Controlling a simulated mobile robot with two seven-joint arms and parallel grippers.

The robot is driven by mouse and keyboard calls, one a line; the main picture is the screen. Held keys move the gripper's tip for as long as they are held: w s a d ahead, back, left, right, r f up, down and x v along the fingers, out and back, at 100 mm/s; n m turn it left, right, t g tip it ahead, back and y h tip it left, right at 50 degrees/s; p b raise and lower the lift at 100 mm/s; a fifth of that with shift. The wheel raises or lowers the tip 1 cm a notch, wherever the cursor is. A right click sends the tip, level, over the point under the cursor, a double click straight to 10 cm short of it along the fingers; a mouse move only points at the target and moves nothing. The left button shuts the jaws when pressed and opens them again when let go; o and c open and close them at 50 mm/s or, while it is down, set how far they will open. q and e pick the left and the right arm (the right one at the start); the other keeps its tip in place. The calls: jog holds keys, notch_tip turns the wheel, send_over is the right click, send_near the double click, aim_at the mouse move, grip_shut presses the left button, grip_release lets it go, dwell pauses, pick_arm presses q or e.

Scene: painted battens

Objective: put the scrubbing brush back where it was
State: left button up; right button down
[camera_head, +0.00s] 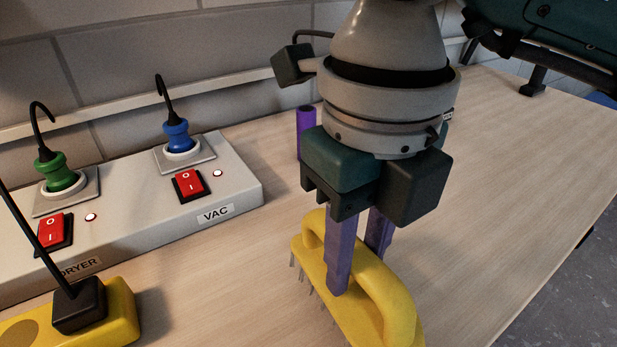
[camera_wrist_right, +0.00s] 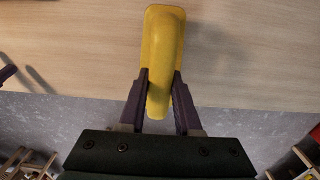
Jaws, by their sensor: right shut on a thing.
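The yellow scrubbing brush (camera_head: 385,295) with pale bristles is at the lower middle of the head view. It also shows in the wrist view (camera_wrist_right: 163,45). My right gripper (camera_head: 357,270) points down and is shut on the brush's handle, with a purple finger on each side. In the wrist view the fingers (camera_wrist_right: 159,95) flank the near end of the brush. I cannot tell whether the bristles touch the table. My left gripper is not in view.
A grey switch box (camera_head: 130,240) with green and blue plugs and red switches stands at left. A yellow block with a black piece and rod (camera_head: 115,315) is at lower left. A purple cylinder (camera_head: 305,135) stands behind the gripper.

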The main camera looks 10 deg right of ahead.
aim_at(355, 283)
jog(key=shift+f, duration=1.1)
jog(key=shift+f, duration=0.15)
jog(key=c, duration=0.6)
grip_release()
